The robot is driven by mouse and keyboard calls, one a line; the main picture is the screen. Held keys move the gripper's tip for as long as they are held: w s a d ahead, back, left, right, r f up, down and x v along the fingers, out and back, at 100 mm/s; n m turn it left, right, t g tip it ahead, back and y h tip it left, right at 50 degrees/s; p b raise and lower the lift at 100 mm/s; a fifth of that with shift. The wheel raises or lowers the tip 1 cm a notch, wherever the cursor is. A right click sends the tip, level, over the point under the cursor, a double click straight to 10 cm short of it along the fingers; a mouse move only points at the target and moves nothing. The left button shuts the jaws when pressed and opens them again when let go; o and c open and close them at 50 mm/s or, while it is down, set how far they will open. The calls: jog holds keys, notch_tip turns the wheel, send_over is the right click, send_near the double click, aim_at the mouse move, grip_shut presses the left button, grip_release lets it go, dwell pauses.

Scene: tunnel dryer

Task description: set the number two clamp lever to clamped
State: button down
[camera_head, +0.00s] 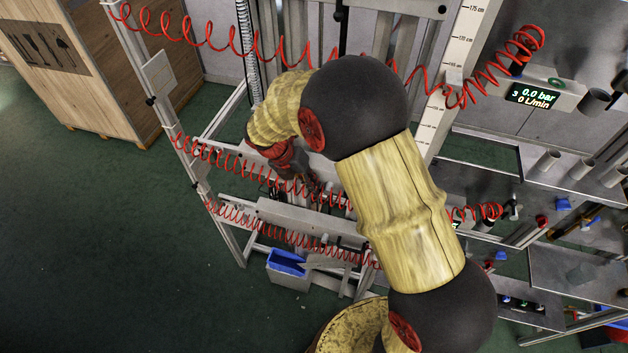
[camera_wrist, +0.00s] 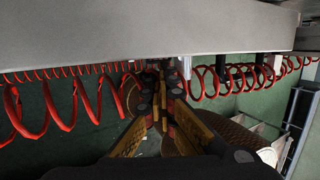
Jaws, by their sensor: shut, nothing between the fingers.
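My gripper (camera_head: 300,188) is at the frame, partly hidden by my own arm in the head view. In the wrist view my gripper (camera_wrist: 160,88) points at the underside of a wide grey beam (camera_wrist: 150,35), its fingertips together and empty. Small light and dark parts (camera_wrist: 185,67) hang from the beam just right of the fingertips, with others (camera_wrist: 275,62) farther right. I cannot tell whether one is the number two clamp lever, nor its position. No number label is readable.
Red coiled hoses (camera_wrist: 60,105) run along the beam on both sides of my gripper. A blue bin (camera_head: 287,262) sits low on the frame. A wooden crate (camera_head: 95,75) stands at upper left. Green floor at left is clear.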

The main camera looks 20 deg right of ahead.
jog(key=shift+w+a+f+g+h+p, duration=0.1)
jog(key=shift+a+f+g+h+p, duration=0.1)
jog(key=shift+f+g+h+p, duration=0.65)
jog(key=h, duration=0.1)
jog(key=f+g+h, duration=0.1)
jog(key=h, duration=0.1)
jog(key=shift+n+g+p, duration=0.25)
jog(key=shift+n+p, duration=0.15)
jog(key=shift+d+f, duration=0.15)
jog(key=shift+f, duration=0.45)
